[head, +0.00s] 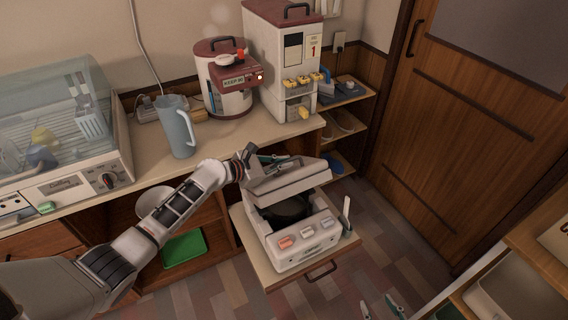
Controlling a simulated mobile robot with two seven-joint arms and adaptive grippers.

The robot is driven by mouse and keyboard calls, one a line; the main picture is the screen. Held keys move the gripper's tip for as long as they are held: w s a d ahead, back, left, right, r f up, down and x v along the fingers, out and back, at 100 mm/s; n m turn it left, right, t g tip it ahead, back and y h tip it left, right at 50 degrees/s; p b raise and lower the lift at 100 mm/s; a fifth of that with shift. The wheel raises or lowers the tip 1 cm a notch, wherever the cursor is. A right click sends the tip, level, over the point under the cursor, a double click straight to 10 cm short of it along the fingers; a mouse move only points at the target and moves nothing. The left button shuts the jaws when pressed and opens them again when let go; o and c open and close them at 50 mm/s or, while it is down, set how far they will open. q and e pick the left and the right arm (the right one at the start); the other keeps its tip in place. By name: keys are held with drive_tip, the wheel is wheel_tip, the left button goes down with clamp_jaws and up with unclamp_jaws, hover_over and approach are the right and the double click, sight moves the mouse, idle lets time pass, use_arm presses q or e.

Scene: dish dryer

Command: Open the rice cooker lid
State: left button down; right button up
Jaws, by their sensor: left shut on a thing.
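The white rice cooker (305,245) stands on a pulled-out shelf in the middle of the head view. Its lid (292,182) is raised and tilted up at the back, and the dark inner pot (287,208) shows below it. My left gripper (262,160) is at the upper back edge of the lid, shut on it; the exact contact is partly hidden. My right gripper (380,307) shows only its fingertips at the bottom edge, spread apart and empty, right of and below the cooker.
The pull-out shelf (254,254) has a handle at its front. A paddle (346,214) stands at the cooker's right side. The counter above holds a pitcher (177,127), a red-lidded pot (226,80) and a tall dispenser (279,55). A dish dryer (62,130) is at left.

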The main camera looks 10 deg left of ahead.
use_arm(q)
drive_tip(key=c, duration=2.4)
unclamp_jaws()
drive_tip(key=shift+c, duration=0.2)
drive_tip(key=v, duration=1.2)
drive_tip(key=shift+s, duration=0.1)
